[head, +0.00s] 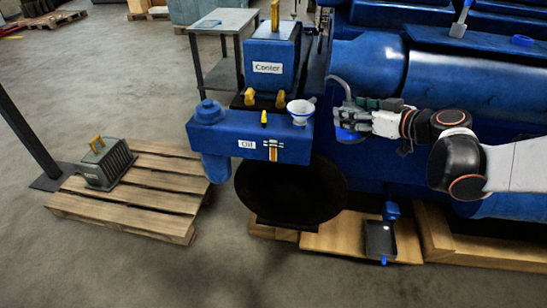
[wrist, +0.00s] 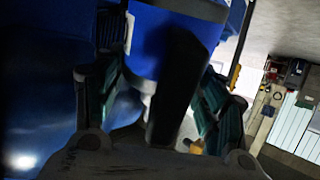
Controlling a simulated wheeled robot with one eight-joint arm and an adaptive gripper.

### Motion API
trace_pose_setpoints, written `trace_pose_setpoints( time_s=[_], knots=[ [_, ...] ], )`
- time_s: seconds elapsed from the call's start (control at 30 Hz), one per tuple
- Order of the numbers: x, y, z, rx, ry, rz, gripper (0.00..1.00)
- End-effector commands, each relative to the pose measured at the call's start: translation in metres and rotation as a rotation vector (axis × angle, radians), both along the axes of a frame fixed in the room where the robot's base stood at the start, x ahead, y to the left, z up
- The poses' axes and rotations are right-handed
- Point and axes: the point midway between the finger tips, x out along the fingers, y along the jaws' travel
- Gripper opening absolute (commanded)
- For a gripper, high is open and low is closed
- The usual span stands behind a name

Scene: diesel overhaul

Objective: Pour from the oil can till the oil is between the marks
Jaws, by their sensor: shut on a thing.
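My gripper (head: 366,116) is shut on the oil can (head: 347,134), a blue can with a thin grey curved spout. It holds the can right of the blue oil tank (head: 222,139), against the engine's side in the picture. In the wrist view the blue can (wrist: 165,45) fills the gap between the green-padded fingers (wrist: 160,105), with a dark handle in front. A white funnel (head: 300,112) sits on the tank's right end, apart from the can. A small gauge (head: 273,151) with white and orange stripes is on the tank front, beside the "Oil" label. The oil level is too small to read.
A blue "Cooler" box (head: 272,55) with yellow clips stands behind the tank. A large blue engine (head: 470,85) fills the right side. A pallet (head: 135,192) with a dark finned part (head: 105,165) lies left.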

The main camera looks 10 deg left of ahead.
Motion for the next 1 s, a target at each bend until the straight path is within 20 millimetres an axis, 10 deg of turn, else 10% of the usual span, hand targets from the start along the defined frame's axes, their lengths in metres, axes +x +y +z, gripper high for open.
trace_pose_setpoints(
  time_s=[1.0],
  knots=[
    [0.014,0.012,-0.036,0.229,-0.245,-0.001,0.27]
  ],
)
